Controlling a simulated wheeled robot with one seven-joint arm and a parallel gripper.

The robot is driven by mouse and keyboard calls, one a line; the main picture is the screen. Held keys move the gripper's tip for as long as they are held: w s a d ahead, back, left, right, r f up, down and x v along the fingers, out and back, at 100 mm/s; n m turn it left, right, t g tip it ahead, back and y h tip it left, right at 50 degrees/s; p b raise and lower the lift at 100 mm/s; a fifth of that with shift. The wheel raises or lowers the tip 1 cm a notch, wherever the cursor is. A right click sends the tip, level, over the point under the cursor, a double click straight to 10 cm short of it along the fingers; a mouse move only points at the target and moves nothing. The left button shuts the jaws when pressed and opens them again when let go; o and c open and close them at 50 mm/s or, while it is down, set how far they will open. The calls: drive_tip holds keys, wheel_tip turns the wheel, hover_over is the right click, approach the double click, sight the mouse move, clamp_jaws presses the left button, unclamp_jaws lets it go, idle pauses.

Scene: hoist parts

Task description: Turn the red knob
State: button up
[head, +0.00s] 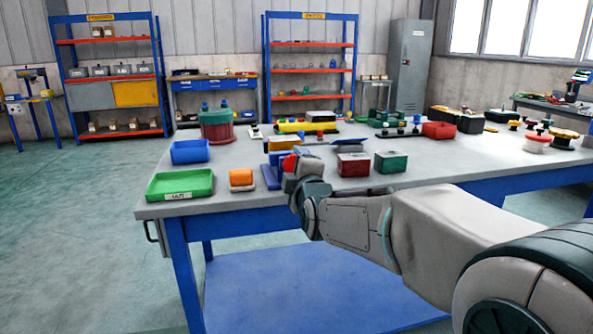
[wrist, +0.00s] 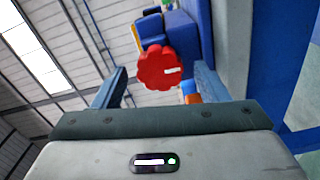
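The red knob (wrist: 158,68) has a scalloped rim and a small white mark. It faces the wrist camera from a blue housing (wrist: 183,38). My gripper (wrist: 160,80) is open, one finger to each side of the knob in the picture. I see no contact, and cannot tell whether the fingertips reach the rim. In the head view the knob (head: 289,162) is a small red patch beside my gripper (head: 295,171), which hides part of it. The blue stand (head: 271,176) is near the table's front edge.
Left of the knob are an orange block (head: 241,178), a green tray (head: 181,186) and a blue bin (head: 190,151). To the right stand a red box (head: 353,165) and a green box (head: 391,162). The grey tabletop (head: 460,165) has bare room further right.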

drive_tip(key=p+v, duration=0.2)
drive_tip(key=v, duration=1.1)
drive_tip(key=shift+s, duration=0.4)
drive_tip(key=shift+d, duration=0.1)
drive_tip(key=shift+r, duration=0.15)
